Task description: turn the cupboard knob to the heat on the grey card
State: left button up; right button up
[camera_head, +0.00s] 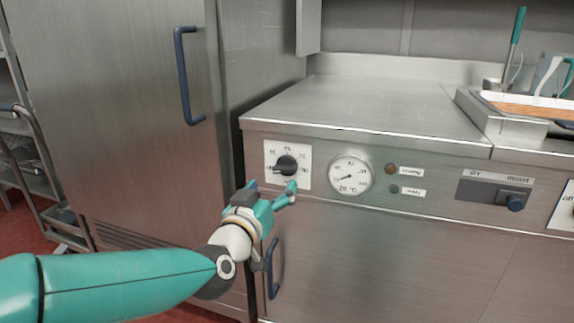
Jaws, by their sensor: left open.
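The cupboard knob (287,164) is a dark round knob on a white dial plate (303,152) with small printed numbers, on the left of the steel front panel. My left gripper (272,188) is teal, open and empty, just below the knob and apart from it as far as I can tell. The grey card is not clearly visible. My right gripper is not in view.
A round gauge (350,176) reading in °C sits right of the dial, beside a heating lamp (390,169) and a ready lamp (394,190). A moist slider (515,202) is further right. A blue door handle (273,268) is below. The steel top (350,105) is bare.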

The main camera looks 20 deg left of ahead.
aim_at(283, 173)
pick_arm(q)
jog(key=shift+w+d+p, duration=0.1)
jog(key=shift+w+p, duration=0.5)
jog(key=shift+w, duration=2.55)
jog(key=shift+w, duration=0.1)
jog(key=shift+w, duration=0.65)
jog(key=shift+c, duration=0.4)
